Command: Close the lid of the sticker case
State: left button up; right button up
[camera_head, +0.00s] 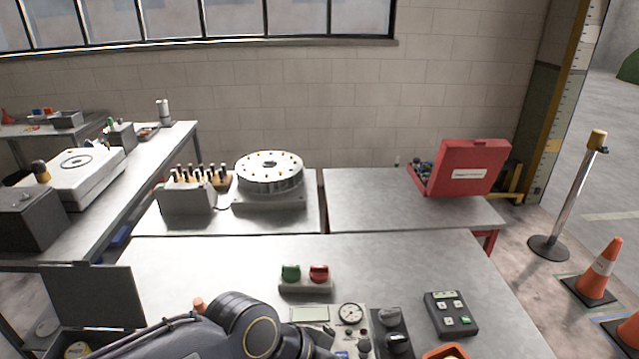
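A dark case at the lower left has its flat dark lid (95,295) standing up, open. Round pieces, one with a yellow centre (76,350), show at the case beside the lid, and the bottom edge of the picture cuts the case off. I take this to be the sticker case, but no label on it is readable. A dark grey arm of mine crosses the bottom of the view, just right of the case, with its bulky joint right of the lid. Neither gripper's fingertips can be made out.
A green and red button box (305,279), a gauge panel (349,314) and a dark keypad (451,314) stand on the near bench. A red case (470,168) with its lid up stands on the back right bench.

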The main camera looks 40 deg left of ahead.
aim_at(82, 294)
jog(key=u, duration=2.95)
jog(key=i+j, duration=0.4)
jog(key=i+j+z, duration=0.15)
jog(key=i+j, duration=0.2)
jog(key=j, duration=0.2)
jog(key=i+j, duration=0.35)
jog(key=j, duration=0.2)
jog(key=l+z, duration=0.05)
